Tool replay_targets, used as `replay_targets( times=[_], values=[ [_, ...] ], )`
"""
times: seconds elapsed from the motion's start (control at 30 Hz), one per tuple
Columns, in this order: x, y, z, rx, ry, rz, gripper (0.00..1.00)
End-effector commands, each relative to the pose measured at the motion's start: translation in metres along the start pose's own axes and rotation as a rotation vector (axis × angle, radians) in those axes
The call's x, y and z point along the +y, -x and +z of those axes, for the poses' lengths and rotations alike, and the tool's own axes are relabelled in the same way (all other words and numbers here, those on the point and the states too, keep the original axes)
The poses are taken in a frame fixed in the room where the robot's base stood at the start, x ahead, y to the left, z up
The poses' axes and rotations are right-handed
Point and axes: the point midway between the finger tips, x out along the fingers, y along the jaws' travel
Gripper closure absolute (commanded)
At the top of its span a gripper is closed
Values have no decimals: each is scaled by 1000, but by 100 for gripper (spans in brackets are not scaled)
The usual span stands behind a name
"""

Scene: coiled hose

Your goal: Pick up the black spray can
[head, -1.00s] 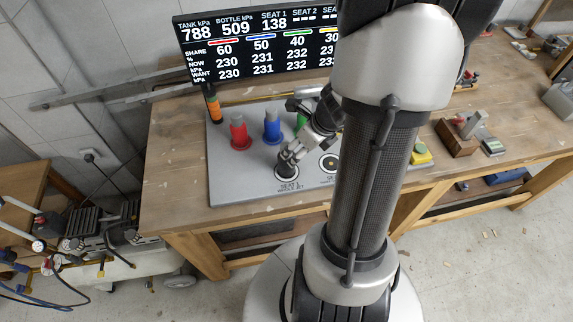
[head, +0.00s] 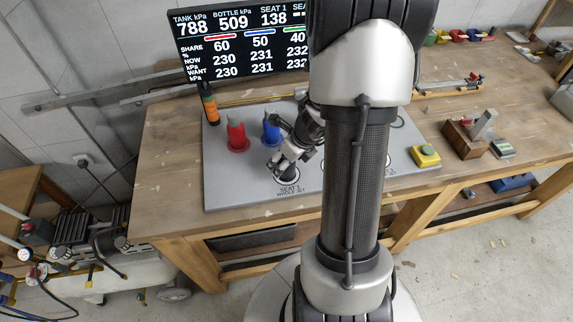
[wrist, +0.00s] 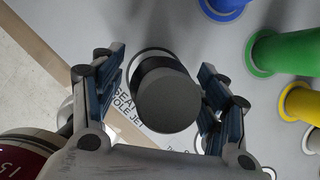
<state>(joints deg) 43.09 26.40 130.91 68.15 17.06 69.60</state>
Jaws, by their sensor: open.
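A dark, round-topped cylinder (wrist: 168,100), which looks like the black spray can, stands at the ringed spot marked SEAT 1 on the grey board. In the wrist view it is seen from above, between my gripper's (wrist: 165,105) two fingers, with a gap on each side. The fingers are apart and not closed on it. In the head view my gripper (head: 283,166) is low over the SEAT 1 spot and hides the cylinder there; the height gap cannot be told.
On the grey board (head: 230,182) a red piece (head: 237,136) and a blue piece (head: 271,134) stand behind my gripper. The wrist view adds green (wrist: 285,52) and yellow (wrist: 299,102) pieces at the right. A black-and-orange cylinder (head: 210,108) stands at the board's back left.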

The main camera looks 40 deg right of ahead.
Motion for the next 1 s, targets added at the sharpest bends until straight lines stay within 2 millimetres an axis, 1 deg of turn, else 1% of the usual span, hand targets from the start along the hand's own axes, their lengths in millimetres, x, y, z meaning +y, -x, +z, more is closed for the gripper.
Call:
replay_targets(
  times=[0.1, 0.9, 0.93, 0.97, 1.0],
  values=[
    [0, 2, 1, -1, 0, -1, 34],
    [0, 2, 0, 0, 0, 0, 87],
    [0, 2, 1, -1, 0, -1, 87],
    [0, 2, 1, -1, 0, -1, 91],
    [0, 2, 1, -1, 0, -1, 92]
  ],
)
